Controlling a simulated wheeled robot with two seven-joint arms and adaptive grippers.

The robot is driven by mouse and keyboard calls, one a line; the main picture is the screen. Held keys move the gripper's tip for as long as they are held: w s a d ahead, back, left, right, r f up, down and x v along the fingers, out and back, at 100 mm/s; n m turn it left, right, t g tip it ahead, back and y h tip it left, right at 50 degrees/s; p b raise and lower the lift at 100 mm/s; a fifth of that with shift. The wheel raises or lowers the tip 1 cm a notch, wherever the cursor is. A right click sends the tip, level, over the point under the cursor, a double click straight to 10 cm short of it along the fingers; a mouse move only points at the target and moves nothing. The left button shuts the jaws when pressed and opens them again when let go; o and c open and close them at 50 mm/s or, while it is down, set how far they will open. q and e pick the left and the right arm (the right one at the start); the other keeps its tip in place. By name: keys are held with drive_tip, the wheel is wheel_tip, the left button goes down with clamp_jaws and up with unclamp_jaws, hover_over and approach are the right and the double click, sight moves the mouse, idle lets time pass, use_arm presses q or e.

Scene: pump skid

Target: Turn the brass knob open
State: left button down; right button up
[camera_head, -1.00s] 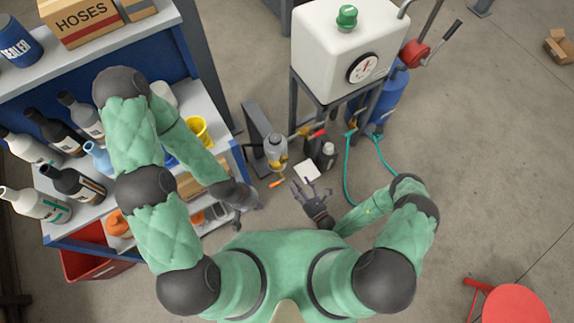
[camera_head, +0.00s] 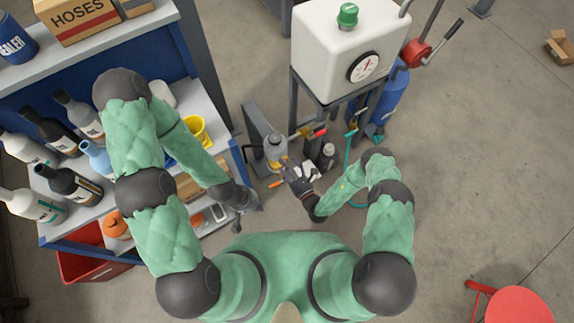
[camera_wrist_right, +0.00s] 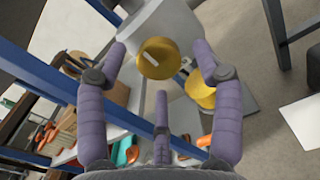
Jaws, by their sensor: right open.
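A second brass round part (camera_wrist_right: 203,90) lies just right of the knob, partly behind a finger. In the head view my right gripper (camera_head: 298,174) is beside the grey fitting (camera_head: 275,149). My left gripper (camera_head: 243,207) hangs near the shelf; its jaws are unclear.
A shelf (camera_head: 222,150) with bottles and a yellow cup stands on the left. A white tank (camera_head: 325,38) on a dark frame stands behind the fitting, with a dark bottle (camera_head: 327,155) below. A red stool (camera_head: 515,305) is at lower right. The right floor is mostly clear.

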drive_tip(key=shift+w+a, duration=0.2)
drive_tip(key=shift+w, duration=0.05)
drive_tip(key=shift+c, duration=0.3)
drive_tip(key=c, duration=1.1)
drive_tip(key=shift+n, duration=0.3)
drive_tip(key=n+p, duration=0.4)
drive_tip(key=n, duration=1.3)
drive_tip(key=shift+d+p, duration=0.1)
drive_tip(key=shift+p, duration=0.25)
drive_tip(key=shift+n, duration=0.3)
